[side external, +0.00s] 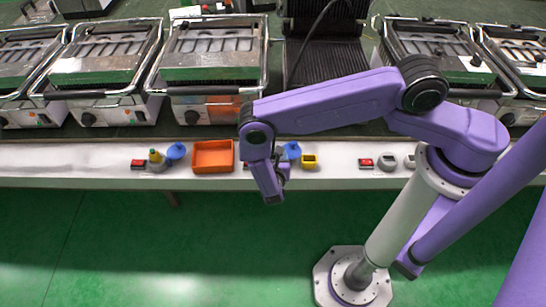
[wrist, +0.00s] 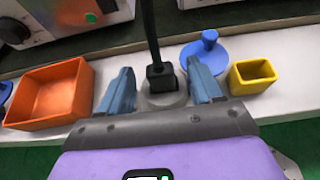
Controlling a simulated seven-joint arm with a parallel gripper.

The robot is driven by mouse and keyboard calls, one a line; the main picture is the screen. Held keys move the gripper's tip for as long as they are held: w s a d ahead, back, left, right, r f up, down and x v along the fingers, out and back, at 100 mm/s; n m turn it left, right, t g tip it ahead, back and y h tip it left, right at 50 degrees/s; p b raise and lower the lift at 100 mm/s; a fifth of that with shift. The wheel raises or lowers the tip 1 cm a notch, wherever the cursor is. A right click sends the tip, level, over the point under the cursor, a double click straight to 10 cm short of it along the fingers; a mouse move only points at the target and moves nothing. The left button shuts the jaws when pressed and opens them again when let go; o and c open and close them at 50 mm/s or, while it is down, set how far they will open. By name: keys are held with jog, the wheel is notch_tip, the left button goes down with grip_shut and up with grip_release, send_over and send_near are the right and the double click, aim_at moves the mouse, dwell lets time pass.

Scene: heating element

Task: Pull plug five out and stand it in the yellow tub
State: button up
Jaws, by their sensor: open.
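A black plug (wrist: 162,76) with a dark cable stands upright in a grey round socket (wrist: 160,101) in the wrist view. My gripper (wrist: 160,68) is open, with one finger on each side of the plug and a gap to both. In the side view my gripper (side external: 281,172) is over the front of the counter and its arm hides the plug. The small yellow tub (wrist: 253,76) is just right of the right finger and looks empty. It also shows in the side view (side external: 309,161). No number is readable on the plug.
A blue round lid (wrist: 208,53) lies open behind the right finger. An orange tray (wrist: 48,97) is to the left and looks empty. Contact grills (side external: 207,75) line the back.

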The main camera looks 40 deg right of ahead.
jog(key=shift+x, duration=1.3)
jog(key=c, duration=1.1)
jog(key=shift+o, duration=0.2)
jog(key=shift+r, duration=0.1)
jog(key=shift+a+r, duration=0.1)
jog(key=shift+r, duration=0.65)
jog(key=s+d+r, duration=0.2)
jog(key=s+r, duration=0.9)
jog(key=s, duration=0.2)
jog(key=shift+s+r, duration=0.2)
jog(key=shift+s, duration=0.2)
jog(key=shift+d, duration=0.15)
